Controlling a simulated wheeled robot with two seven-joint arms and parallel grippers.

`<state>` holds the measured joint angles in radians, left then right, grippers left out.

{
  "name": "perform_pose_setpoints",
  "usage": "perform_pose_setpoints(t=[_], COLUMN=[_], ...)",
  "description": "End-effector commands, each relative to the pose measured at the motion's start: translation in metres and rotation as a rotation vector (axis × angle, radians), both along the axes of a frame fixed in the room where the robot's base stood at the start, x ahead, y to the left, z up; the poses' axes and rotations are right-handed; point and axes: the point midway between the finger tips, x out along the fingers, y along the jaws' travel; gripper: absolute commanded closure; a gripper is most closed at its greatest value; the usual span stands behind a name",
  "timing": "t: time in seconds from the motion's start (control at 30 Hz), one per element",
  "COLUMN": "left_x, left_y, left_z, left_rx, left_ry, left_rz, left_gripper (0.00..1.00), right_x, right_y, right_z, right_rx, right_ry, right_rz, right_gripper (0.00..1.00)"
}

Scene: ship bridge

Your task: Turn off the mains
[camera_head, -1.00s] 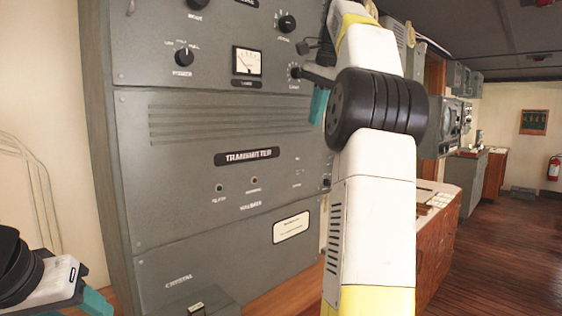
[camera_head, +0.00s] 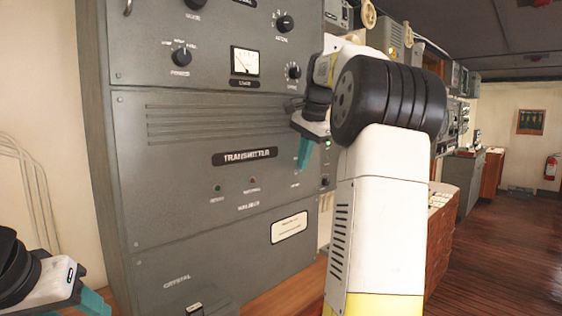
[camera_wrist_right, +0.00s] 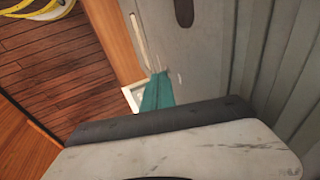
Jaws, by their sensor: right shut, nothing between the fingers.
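The grey transmitter cabinet (camera_head: 190,150) stands in front of me, its middle panel marked TRANSMITTER. Near that panel's right edge is a small label (camera_head: 295,186), too blurred to read. I cannot make out a mains switch; the arm and gripper cover part of this edge. My right gripper (camera_head: 304,158) is shut and empty, its teal fingers pointing down before the panel's right side, just above the label. In the right wrist view its fingers (camera_wrist_right: 157,92) are together beside the grey panel; contact is unclear. My left gripper (camera_head: 92,302) is partly in view at the lower left.
A green lamp (camera_head: 217,188) and a darker lamp (camera_head: 253,180) sit on the middle panel. A meter (camera_head: 244,62) and several knobs are above. A wooden ledge (camera_head: 285,292) runs below the cabinet. Wooden floor (camera_head: 500,250) lies open at the right.

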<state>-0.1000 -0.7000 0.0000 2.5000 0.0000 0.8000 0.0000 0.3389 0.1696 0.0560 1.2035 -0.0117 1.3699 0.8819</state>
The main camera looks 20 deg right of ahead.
Motion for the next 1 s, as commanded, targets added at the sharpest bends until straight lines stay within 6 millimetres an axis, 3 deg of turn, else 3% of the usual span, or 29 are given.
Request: perform_pose_setpoints(t=[1.0], left_x=[0.0000], left_y=[0.0000], left_z=[0.0000], left_rx=[0.000], left_ry=[0.000], left_rz=[0.000], left_gripper=[0.47], right_x=[-0.0029], right_y=[-0.0015], right_z=[-0.0061], right_rx=[0.036], right_ry=[-0.085], right_rz=[-0.001], right_gripper=[1.00])
